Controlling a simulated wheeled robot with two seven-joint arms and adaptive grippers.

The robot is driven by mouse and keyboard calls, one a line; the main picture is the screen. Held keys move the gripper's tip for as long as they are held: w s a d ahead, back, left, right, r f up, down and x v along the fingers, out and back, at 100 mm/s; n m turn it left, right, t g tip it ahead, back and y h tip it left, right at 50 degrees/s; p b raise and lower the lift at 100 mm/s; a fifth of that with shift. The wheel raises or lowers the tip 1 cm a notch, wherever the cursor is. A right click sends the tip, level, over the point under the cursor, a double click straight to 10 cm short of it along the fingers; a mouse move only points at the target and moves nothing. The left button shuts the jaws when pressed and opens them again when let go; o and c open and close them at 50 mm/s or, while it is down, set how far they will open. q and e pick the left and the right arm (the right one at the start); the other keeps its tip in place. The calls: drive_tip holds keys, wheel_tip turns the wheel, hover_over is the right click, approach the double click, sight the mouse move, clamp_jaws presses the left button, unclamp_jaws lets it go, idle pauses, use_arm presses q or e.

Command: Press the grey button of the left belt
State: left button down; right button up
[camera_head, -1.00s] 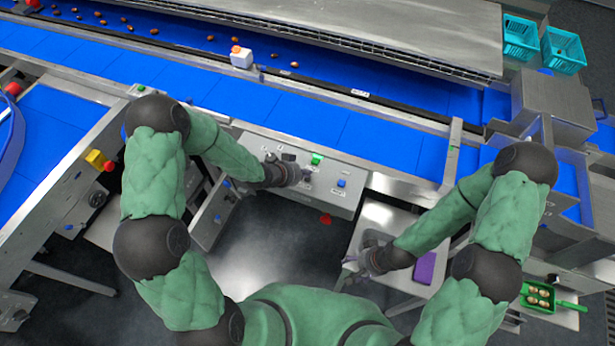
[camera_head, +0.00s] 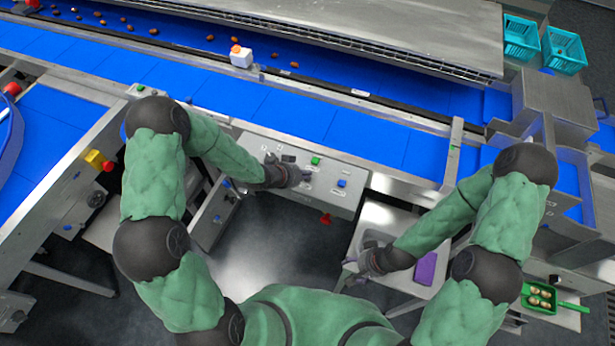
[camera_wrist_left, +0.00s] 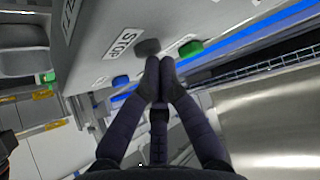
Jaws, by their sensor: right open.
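A control panel (camera_head: 335,203) on the front of the belt frame carries a green button (camera_head: 315,160) and a blue button (camera_head: 342,183). In the left wrist view the grey button (camera_wrist_left: 147,46) sits beside the STOP label (camera_wrist_left: 122,42), between the blue button (camera_wrist_left: 120,80) and the green button (camera_wrist_left: 190,47). My left gripper (camera_head: 306,178) is at the panel. Its fingers (camera_wrist_left: 160,66) are shut and empty, with the tips right by the grey button; I cannot tell whether they touch it. My right gripper (camera_head: 352,270) is open and empty, well away from the panel.
A red knob (camera_head: 325,219) sticks out below the panel. The blue belt (camera_head: 370,138) runs behind it. A side table (camera_head: 385,222) with a purple item (camera_head: 426,268) stands by my right gripper. A green tray (camera_head: 540,297) is at lower right.

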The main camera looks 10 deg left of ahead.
use_arm(q)
drive_tip(key=shift+r, duration=0.1)
drive_tip(key=shift+r+p, duration=0.6)
drive_tip(key=shift+r, duration=0.15)
drive_tip(key=shift+r+p, duration=1.9)
drive_tip(key=shift+r, duration=0.65)
drive_tip(key=shift+f, duration=0.1)
drive_tip(key=shift+s+a, duration=0.1)
